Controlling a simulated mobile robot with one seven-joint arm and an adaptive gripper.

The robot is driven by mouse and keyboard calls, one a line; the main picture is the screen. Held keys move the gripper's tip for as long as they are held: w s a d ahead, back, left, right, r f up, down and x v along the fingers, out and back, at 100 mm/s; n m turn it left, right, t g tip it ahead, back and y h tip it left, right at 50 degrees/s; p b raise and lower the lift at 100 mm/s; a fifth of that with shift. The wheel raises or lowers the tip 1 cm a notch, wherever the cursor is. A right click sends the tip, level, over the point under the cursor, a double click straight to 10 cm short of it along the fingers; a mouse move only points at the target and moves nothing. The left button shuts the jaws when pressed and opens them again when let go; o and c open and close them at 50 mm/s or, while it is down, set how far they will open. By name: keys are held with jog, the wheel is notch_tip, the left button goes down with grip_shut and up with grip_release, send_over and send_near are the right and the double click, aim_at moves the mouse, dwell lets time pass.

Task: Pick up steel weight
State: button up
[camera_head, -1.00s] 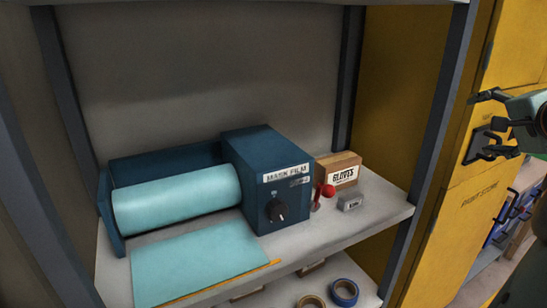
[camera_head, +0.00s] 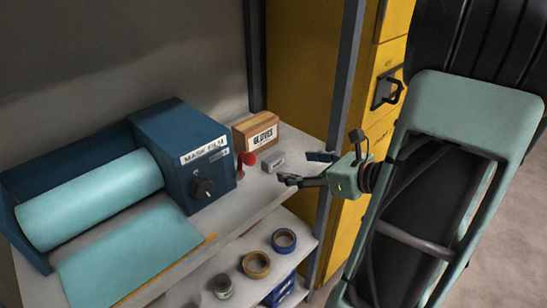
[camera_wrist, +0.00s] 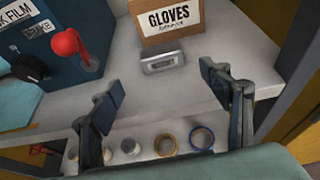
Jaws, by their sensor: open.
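The steel weight is a small grey block (camera_head: 272,162) lying on the upper shelf in front of the glove box. In the wrist view the weight (camera_wrist: 162,61) lies beyond the fingertips, roughly centred between them. My gripper (camera_head: 300,169) is open and empty at the shelf's right front edge, just to the right of the weight. In the wrist view its two fingers (camera_wrist: 162,88) are spread wide, with a gap between them and the weight.
A cardboard gloves box (camera_head: 256,132) stands behind the weight. A red-knobbed lever (camera_head: 248,159) on the blue mask film machine (camera_head: 185,150) is close on its left. A dark shelf post (camera_head: 342,110) rises on the right. Tape rolls (camera_head: 284,240) lie on the shelf below.

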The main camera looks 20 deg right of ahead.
aim_at(278, 158)
jog(key=x, duration=0.9)
jog(key=shift+w+r, duration=0.3)
jog(key=shift+w, duration=0.2)
jog(key=shift+r, duration=0.1)
jog(key=c, duration=1.8)
